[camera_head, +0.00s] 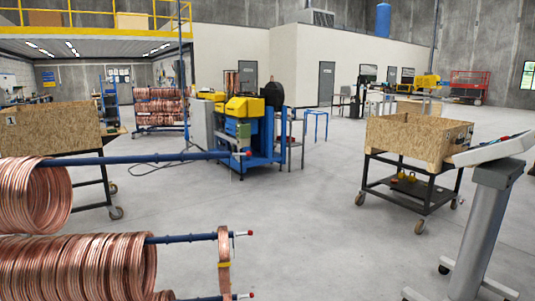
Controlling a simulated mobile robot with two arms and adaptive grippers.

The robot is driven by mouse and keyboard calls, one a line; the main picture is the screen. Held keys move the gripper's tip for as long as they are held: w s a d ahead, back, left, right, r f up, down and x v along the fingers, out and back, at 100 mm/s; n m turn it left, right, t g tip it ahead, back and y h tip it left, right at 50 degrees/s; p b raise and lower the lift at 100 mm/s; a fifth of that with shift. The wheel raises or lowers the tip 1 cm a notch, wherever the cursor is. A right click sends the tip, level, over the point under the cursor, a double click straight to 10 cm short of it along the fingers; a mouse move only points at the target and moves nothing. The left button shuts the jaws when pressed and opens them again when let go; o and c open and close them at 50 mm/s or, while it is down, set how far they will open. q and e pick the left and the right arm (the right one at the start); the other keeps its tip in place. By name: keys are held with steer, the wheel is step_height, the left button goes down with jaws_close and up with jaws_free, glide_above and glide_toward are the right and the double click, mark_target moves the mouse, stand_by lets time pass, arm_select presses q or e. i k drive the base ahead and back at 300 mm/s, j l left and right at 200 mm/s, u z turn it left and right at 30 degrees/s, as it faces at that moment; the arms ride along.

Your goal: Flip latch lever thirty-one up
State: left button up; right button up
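Copper tube coils (75,268) hang on blue horizontal bars of a rack at the lower left. The upper bar (150,158) ends in a small latch lever (243,153) with a red tip. No number is readable on the levers, so I cannot tell which is thirty-one. Neither of my grippers is in view.
A blue and yellow machine (250,135) stands behind the rack. A wooden crate (405,138) sits on a wheeled cart at right, and a grey stand with a tilted panel (490,150) is nearer. Another wooden crate (50,128) is at left. The middle floor (320,220) is clear.

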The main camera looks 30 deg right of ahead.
mark_target(249, 153)
steer(key=l, duration=0.8)
steer(key=k+l, duration=0.15)
steer(key=l, duration=1.4)
steer(key=i+z, duration=0.1)
steer(key=z, duration=0.15)
steer(key=i+z, duration=0.15)
steer(key=z, duration=0.15)
